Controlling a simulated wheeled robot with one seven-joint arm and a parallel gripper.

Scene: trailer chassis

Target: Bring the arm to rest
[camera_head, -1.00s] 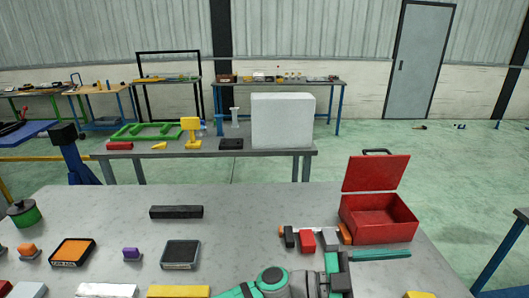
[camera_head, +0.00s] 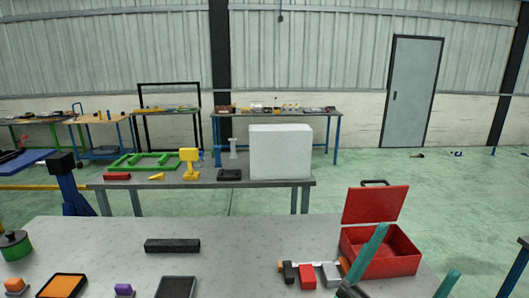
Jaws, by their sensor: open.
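My gripper (camera_head: 419,249) is at the lower right of the head view, partly cut off by the bottom edge. Its two teal fingers are spread wide apart, and nothing shows between them. The left finger points up and stands in front of the open red toolbox (camera_head: 402,258). The right finger is low, near the table's right edge. Most of my arm is below the picture.
The grey table (camera_head: 230,258) holds a black bar (camera_head: 172,246), a row of dark, red and grey blocks (camera_head: 308,278), a green pot (camera_head: 15,247) and several small items in front. A second table with a white box (camera_head: 280,152) stands behind.

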